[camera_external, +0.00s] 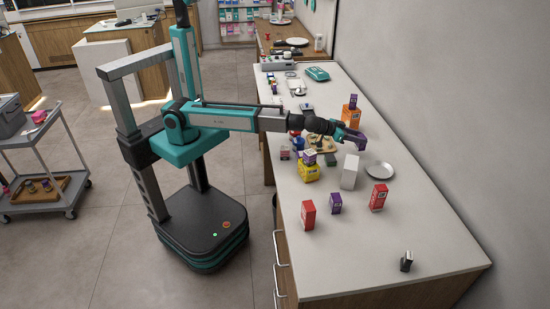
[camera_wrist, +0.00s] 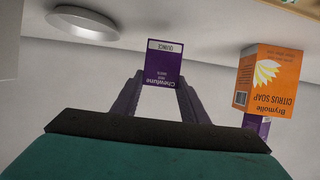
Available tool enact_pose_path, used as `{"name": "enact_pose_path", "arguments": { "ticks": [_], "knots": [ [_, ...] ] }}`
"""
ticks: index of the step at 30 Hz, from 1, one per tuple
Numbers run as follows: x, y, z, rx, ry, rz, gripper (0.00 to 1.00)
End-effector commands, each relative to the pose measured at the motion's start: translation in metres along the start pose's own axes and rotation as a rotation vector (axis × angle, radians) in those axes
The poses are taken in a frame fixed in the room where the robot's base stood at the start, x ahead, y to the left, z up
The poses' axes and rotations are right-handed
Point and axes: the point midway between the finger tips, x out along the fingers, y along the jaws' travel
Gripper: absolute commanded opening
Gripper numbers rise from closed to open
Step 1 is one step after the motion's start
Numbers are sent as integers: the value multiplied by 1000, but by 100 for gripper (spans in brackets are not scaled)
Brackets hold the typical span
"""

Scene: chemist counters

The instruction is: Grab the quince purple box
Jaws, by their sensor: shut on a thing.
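The quince purple box (camera_wrist: 164,62), with a white band reading QUINCE, shows upside down in the wrist view. It sits between the fingertips of my gripper (camera_wrist: 160,84), which is shut on it. In the external view my gripper (camera_external: 350,138) is above the counter, left of the grey wall. The held box is small there and hard to tell apart from the fingers.
An orange citrus soap box (camera_wrist: 268,82) stands close by, with another purple box (camera_external: 353,101) on top. The front right is mostly clear.

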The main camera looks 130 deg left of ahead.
Motion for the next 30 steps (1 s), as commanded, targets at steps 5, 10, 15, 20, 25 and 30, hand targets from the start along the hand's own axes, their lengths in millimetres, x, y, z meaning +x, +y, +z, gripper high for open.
{"name": "enact_pose_path", "arguments": {
  "ticks": [5, 10, 15, 20, 25, 30],
  "knots": [
    [-19, -7, 7, 1, 2, 1, 18],
    [-39, -14, 14, 1, 2, 1, 18],
    [-59, -21, 19, 0, 1, 1, 18],
    [-74, -27, 24, 1, 2, 2, 18],
    [-88, -32, 28, 1, 1, 1, 18],
    [-90, -33, 30, -1, 3, -1, 18]
  ]
}}
